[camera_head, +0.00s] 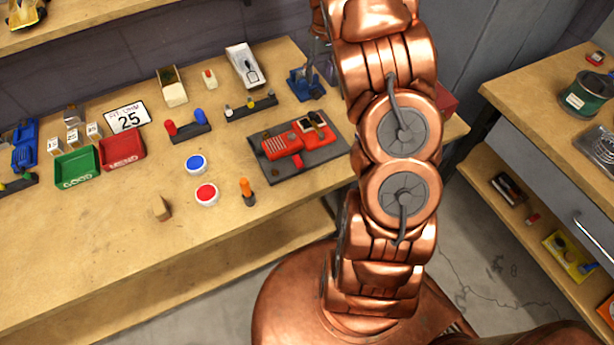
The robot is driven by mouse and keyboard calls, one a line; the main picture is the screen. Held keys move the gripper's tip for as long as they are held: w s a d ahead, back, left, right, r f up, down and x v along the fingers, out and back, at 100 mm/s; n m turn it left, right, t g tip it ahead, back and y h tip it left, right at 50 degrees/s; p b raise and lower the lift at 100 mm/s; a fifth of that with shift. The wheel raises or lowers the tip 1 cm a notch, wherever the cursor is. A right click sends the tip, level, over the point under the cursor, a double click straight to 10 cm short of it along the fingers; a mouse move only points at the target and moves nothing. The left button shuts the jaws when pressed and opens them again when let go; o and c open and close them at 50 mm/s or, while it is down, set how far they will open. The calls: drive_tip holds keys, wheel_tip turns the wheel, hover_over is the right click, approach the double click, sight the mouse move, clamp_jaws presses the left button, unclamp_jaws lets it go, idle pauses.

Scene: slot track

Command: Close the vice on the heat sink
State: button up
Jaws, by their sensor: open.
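A red vice (281,145) lies on a dark grey base plate (328,152) at the right part of the bench. A small dark block with a pale top, which looks like the heat sink (312,119), sits at the vice's far right end. I cannot tell whether the jaws touch it. My copper arm stands just right of the plate. What looks like my gripper (320,48) shows small beside the arm at the top, behind the vice and apart from it. It is open with nothing visible in it, and is partly hidden by the arm.
A blue device (304,84) stands behind the plate. An orange-handled tool (247,192), a red button (207,194) and a blue button (196,164) are left of the vice. Green (77,168) and red (122,152) trays lie farther left. The bench front (110,250) is mostly clear.

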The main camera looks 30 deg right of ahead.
drive_tip(key=shift+m+g, duration=0.4)
drive_tip(key=shift+g, duration=0.2)
drive_tip(key=s+a+b, duration=0.2)
drive_tip(key=s+a, duration=0.2)
drive_tip(key=s+a+b, duration=0.3)
drive_tip(key=s+a, duration=0.1)
drive_tip(key=s+a+f+b, duration=0.1)
drive_tip(key=s+a+b, duration=0.2)
drive_tip(key=s+a, duration=0.1)
drive_tip(key=shift+s, duration=0.45)
drive_tip(key=shift+g, duration=0.5)
drive_tip(key=s+a+f+b, duration=0.1)
drive_tip(key=s+a+b, duration=0.1)
drive_tip(key=s, duration=0.1)
drive_tip(key=s+a+f+b, duration=0.1)
drive_tip(key=s+a, duration=0.2)
drive_tip(key=s, duration=0.1)
drive_tip(key=s+a+f+b, duration=0.1)
drive_tip(key=s+a+b, duration=0.1)
drive_tip(key=s, duration=0.2)
drive_tip(key=shift+s+a+f+b, duration=0.15)
drive_tip(key=shift+s+f+b, duration=0.05)
drive_tip(key=shift+f+b, duration=0.1)
